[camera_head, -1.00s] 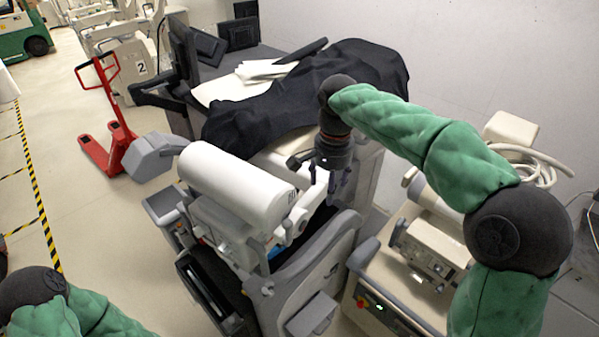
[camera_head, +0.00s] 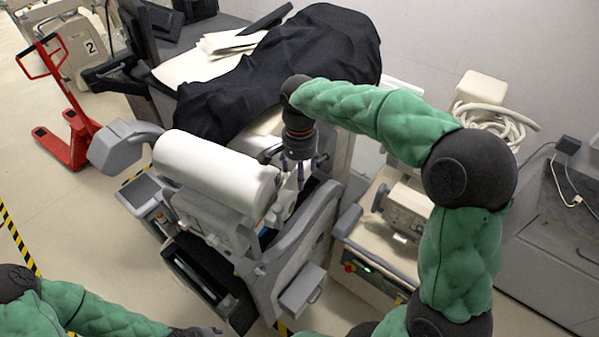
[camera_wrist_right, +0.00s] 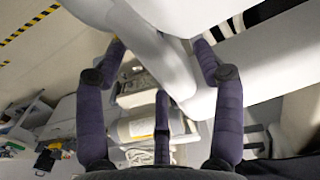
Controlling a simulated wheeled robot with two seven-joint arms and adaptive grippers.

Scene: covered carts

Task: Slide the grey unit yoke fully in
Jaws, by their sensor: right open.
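The grey unit (camera_head: 290,255) stands on the floor in the middle of the head view. A thick white cylinder (camera_head: 215,172) lies across its top, with a pale bracket below. I cannot tell for sure which part is the yoke. My right gripper (camera_head: 298,178) points down beside the cylinder's right end. In the right wrist view, its purple fingers (camera_wrist_right: 160,48) are spread open around a smooth pale curved part (camera_wrist_right: 172,72). Whether they touch it is unclear. My left gripper (camera_head: 195,331) is cut off at the bottom edge; its fingers cannot be made out.
A cart under a black cover (camera_head: 325,55) stands directly behind. A beige machine (camera_head: 405,210) with a coiled hose (camera_head: 500,120) is close on the right, by the wall. A red pallet truck (camera_head: 65,130) stands left.

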